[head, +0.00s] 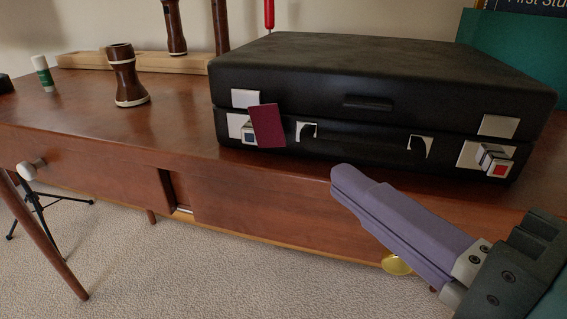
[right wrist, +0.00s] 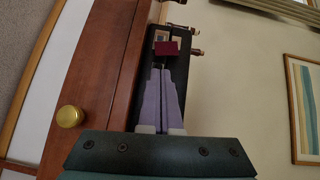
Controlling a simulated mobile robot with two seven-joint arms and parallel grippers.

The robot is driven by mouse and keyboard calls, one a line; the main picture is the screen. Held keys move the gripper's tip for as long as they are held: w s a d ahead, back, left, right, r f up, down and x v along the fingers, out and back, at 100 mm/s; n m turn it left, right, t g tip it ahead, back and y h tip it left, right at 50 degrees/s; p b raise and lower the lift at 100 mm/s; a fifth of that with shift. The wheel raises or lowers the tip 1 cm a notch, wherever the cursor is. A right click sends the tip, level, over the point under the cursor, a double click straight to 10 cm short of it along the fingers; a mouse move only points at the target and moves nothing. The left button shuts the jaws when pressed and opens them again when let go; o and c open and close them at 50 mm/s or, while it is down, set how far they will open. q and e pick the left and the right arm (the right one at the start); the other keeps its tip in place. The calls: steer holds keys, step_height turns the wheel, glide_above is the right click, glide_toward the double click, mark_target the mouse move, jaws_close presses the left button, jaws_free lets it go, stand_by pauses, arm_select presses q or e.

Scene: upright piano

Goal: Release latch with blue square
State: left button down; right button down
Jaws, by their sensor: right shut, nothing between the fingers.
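A closed black case (head: 400,75) lies on the wooden desk. Its left latch (head: 247,133) has a small square that looks bluish, partly hidden by a dark red tag (head: 267,126) hanging in front. Its right latch (head: 494,160) has a red square. My right gripper (head: 340,175), with purple fingers, is shut and empty. It is in front of the case, to the right of and below the left latch, apart from it in the head view. In the right wrist view its fingertips (right wrist: 161,72) point toward the red tag (right wrist: 166,48). My left gripper is out of view.
The wooden desk (head: 90,140) has free room left of the case. A dark wooden piece (head: 127,78) stands there, with a glue stick (head: 43,73) farther left. A wooden rack (head: 150,62) is behind. A brass knob (head: 397,264) is below the desk edge.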

mark_target(252, 134)
arm_select(q)
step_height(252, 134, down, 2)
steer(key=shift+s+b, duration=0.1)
steer(key=shift+b, duration=0.3)
arm_select(e)
steer(key=shift+s+a+f+m+y, duration=0.1)
steer(key=shift+f+m+y, duration=0.2)
steer(key=shift+f, duration=0.25)
